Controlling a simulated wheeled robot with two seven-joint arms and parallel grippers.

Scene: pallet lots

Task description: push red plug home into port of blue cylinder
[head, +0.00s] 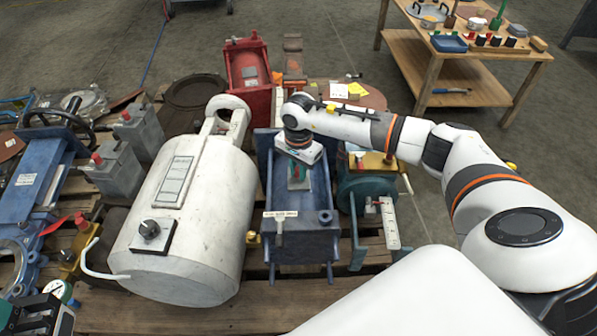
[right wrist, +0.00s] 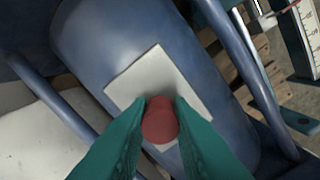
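The blue cylinder (head: 305,238) lies in a blue frame on the pallet in the middle of the head view, and it fills much of the right wrist view (right wrist: 85,30). A pale square plate (right wrist: 150,78) sits on its upper side. My right gripper (head: 298,180) reaches down over it. In the right wrist view, its teal fingers (right wrist: 160,118) press both sides of the red plug (right wrist: 160,125), in front of the plate's lower part. The port is hidden behind the plug; how deep the plug sits cannot be told. Part of my left gripper (head: 38,316) shows at the bottom-left corner.
A teal machine (head: 365,190) is close on the right. A red casting (head: 247,65) stands behind. A wooden workbench (head: 450,60) with small parts is at the back right, across open floor.

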